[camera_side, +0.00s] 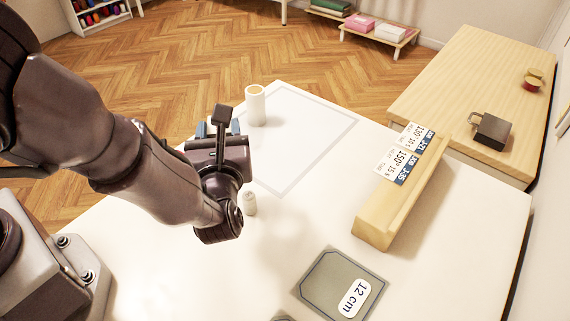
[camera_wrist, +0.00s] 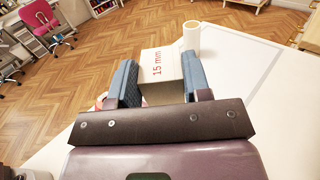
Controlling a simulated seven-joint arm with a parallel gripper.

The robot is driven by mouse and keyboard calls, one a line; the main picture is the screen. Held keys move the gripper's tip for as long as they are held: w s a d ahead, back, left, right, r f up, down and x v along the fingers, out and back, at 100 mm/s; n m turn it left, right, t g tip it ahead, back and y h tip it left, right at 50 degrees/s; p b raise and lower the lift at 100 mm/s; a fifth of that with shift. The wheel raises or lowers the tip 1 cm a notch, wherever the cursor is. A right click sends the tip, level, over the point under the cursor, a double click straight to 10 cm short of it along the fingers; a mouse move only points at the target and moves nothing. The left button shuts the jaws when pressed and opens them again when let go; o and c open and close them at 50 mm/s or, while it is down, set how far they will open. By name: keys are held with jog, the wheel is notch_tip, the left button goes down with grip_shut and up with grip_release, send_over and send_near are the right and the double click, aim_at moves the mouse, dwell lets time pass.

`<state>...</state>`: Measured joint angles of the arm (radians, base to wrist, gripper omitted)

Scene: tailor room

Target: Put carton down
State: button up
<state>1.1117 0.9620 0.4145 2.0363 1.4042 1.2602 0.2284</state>
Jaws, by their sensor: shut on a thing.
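A pale carton (camera_wrist: 158,60) marked "15 mm" shows between the blue fingers in the wrist view. My gripper (camera_wrist: 158,72) is shut on it, one finger on each side. In the side view my gripper (camera_side: 213,127) is over the far left part of the white table (camera_side: 440,245), and its own body hides the carton. I cannot tell whether the carton touches the table. A rectangle outlined in grey (camera_side: 318,150) lies on the table just right of my gripper.
A white cylinder (camera_side: 256,107) stands beyond my gripper, near the outline's far left corner. A small white bottle (camera_side: 250,204) stands close to my wrist. A wooden block with cards (camera_side: 395,210) is at right. A grey plate labelled "12 cm" (camera_side: 315,272) lies in front.

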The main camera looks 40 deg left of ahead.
jog(key=shift+w+f, duration=0.25)
jog(key=w+d+f, duration=0.1)
jog(key=w+f, duration=0.2)
jog(key=w, duration=0.1)
jog(key=w+d+f, duration=0.1)
jog(key=w+f, duration=0.2)
jog(key=w, duration=0.1)
jog(key=w+d+f, duration=0.1)
jog(key=w+f, duration=0.2)
jog(key=w, duration=0.1)
jog(key=shift+w+d, duration=0.15)
jog(key=shift+w, duration=0.1)
jog(key=shift+w+f, duration=0.15)
jog(key=shift+f, duration=0.1)
jog(key=shift+w+d+f, duration=0.1)
jog(key=shift+f, duration=1.5)
jog(key=shift+f, duration=0.15)
jog(key=o, duration=0.9)
jog(key=shift+o, duration=0.2)
